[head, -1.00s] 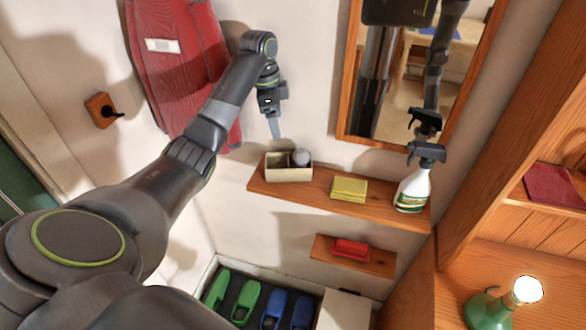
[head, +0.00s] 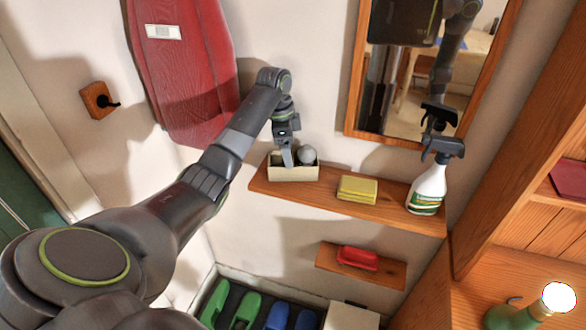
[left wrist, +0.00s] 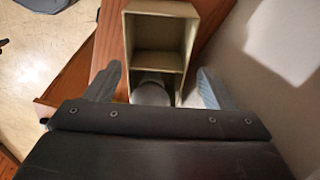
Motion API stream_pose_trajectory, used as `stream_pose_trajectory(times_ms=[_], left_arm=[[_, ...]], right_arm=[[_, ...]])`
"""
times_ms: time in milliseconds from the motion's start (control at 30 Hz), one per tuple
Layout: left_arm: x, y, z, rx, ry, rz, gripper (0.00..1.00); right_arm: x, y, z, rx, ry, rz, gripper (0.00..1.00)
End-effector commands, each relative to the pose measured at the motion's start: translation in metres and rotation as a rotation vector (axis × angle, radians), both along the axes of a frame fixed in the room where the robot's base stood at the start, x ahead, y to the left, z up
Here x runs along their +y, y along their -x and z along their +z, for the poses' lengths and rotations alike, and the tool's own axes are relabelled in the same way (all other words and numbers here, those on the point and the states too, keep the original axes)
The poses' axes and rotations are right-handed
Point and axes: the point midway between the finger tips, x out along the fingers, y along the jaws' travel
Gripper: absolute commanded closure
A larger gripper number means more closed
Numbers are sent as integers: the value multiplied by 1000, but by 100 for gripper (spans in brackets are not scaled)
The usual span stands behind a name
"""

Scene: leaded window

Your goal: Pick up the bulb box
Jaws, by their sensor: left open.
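The bulb box (head: 294,174) is a small cream, open-topped box with compartments, on the left end of the upper wooden shelf. A grey round bulb (head: 308,155) shows in its right part. My left gripper (head: 287,160) is open, pointing down at the box's left part. In the left wrist view, the box (left wrist: 160,9) lies between the spread fingers of my left gripper (left wrist: 159,70). The near compartment holds the pale bulb (left wrist: 152,92), partly hidden by the gripper; the far compartment looks empty. Whether the fingers touch the box cannot be told. My right gripper is not in view.
On the upper shelf (head: 325,198) stand a yellow sponge stack (head: 357,189) and a spray bottle (head: 428,188). A mirror (head: 400,85) hangs behind. A red ironing board (head: 190,75) is on the left wall. A lower shelf holds a red item (head: 357,258).

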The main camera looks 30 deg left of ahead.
Motion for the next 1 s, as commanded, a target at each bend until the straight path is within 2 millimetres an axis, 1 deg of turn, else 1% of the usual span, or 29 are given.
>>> stream_pose_trajectory(times_ms=[67, 200, 333, 433, 633, 667, 900, 1000], left_arm=[[-3, 0, -5, 5, 1, 0, 24], [-11, -2, -22, 6, 2, 0, 24], [-13, -4, -41, 5, 1, 1, 24], [-13, -5, -48, 2, -1, 0, 24], [-13, -5, -49, 1, -2, 0, 24], [-13, -5, -49, 1, -2, 0, 25], [-13, -5, -49, 2, -1, 0, 56], [-13, -5, -49, 1, -1, 0, 57]], right_arm=[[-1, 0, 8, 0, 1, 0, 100], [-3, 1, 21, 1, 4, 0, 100], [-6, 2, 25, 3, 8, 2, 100], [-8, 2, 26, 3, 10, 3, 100], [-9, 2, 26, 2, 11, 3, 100], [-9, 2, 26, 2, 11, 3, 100], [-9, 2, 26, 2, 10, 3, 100], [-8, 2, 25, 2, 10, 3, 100]])
